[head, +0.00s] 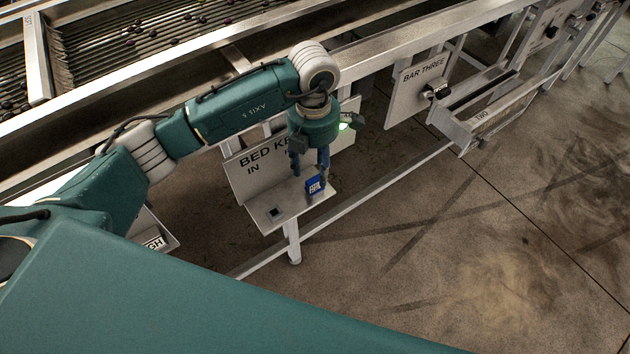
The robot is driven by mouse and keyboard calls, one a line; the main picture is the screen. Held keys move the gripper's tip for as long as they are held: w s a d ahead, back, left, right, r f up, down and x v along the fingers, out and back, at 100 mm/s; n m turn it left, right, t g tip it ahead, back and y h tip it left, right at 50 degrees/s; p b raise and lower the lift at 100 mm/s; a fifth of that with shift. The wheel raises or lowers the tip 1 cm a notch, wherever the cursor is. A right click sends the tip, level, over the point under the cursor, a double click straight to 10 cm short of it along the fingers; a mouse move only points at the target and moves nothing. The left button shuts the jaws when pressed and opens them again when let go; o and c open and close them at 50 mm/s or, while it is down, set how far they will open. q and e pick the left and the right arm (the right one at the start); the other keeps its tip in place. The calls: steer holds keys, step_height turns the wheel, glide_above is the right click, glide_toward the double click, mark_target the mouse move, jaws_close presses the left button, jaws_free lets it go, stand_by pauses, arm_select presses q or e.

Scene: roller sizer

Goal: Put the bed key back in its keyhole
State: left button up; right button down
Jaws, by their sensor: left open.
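The blue bed key (315,185), with white marking on its face, is at the right part of a small light shelf (290,205). A dark square hole (275,212), which looks like the keyhole, shows in the shelf to the left of the key. My left gripper (310,172) points down just above the key, with its fingers open. I cannot tell whether a finger touches the key, and the key's lower part is hard to make out. My right gripper is not in view.
A panel reading "BED KEY IN" (250,172) stands behind the shelf, partly hidden by my left arm. The roller bed (150,35) with small dark fruit lies behind. A "BAR THREE" panel (418,85) hangs to the right. Floor at right is clear.

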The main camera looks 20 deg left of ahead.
mark_target(313, 178)
arm_select(q)
steer(key=shift+f, duration=0.45)
steer(key=shift+w+f, duration=0.15)
steer(key=shift+f, duration=0.15)
steer(key=f+p, duration=0.1)
steer(key=f, duration=0.3)
steer(key=shift+w+a+f+p, duration=0.15)
steer(key=shift+a+p, duration=0.05)
steer(key=shift+p, duration=0.15)
steer(key=shift+f, duration=0.2)
steer(key=c, duration=1)
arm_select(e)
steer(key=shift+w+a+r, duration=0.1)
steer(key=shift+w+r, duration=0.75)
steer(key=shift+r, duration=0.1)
